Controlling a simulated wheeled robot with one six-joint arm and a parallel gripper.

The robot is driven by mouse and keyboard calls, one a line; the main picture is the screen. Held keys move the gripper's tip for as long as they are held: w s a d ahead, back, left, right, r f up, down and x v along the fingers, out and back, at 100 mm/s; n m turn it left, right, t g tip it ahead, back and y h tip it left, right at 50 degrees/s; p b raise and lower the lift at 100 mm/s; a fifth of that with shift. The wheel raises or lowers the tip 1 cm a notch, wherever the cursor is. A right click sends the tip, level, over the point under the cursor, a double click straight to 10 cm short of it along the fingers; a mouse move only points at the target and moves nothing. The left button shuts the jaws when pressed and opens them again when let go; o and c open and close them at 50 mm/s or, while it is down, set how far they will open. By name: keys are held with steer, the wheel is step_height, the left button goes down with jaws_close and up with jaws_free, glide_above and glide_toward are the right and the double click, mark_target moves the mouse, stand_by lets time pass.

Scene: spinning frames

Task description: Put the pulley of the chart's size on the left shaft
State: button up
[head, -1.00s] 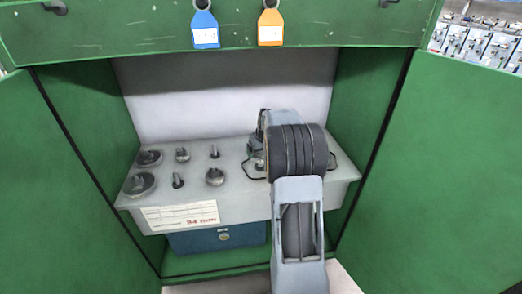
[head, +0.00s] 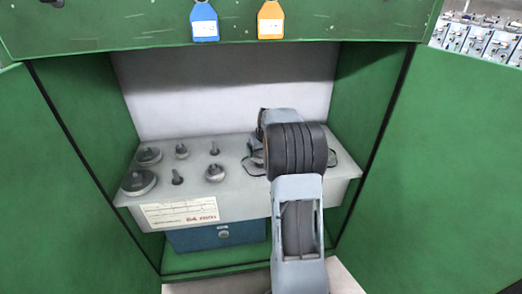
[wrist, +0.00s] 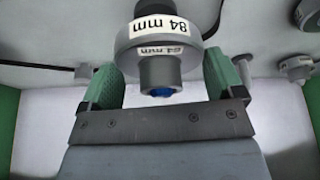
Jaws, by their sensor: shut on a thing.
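My gripper (wrist: 162,85) is shut on a grey pulley (wrist: 125,45), its green pads on either side of it. A small label on its disc seems to read 64 mm. A second, larger label above it reads 84 mm; I cannot tell whether that is on the same part. The hub has a blue centre. In the head view my own arm hides the gripper and the pulley. The chart (head: 180,213) is on the front of the grey deck; its red figure is blurred, perhaps 84 or 94 mm. I cannot identify the left shaft for certain.
Several pulleys and posts stand on the left of the deck (head: 240,200), including a large disc (head: 139,183) and a smaller one (head: 215,173). Green cabinet walls and open doors enclose the deck. A blue box (head: 215,236) sits below. Blue (head: 204,22) and orange (head: 271,20) tags hang above.

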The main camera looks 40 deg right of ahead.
steer(key=shift+f, duration=0.2)
steer(key=shift+f+b, duration=0.75)
steer(key=shift+f, duration=0.15)
steer(key=o, duration=0.8)
steer(key=shift+o, duration=0.2)
steer(key=shift+r+p, duration=3.75)
steer(key=shift+r, duration=1.25)
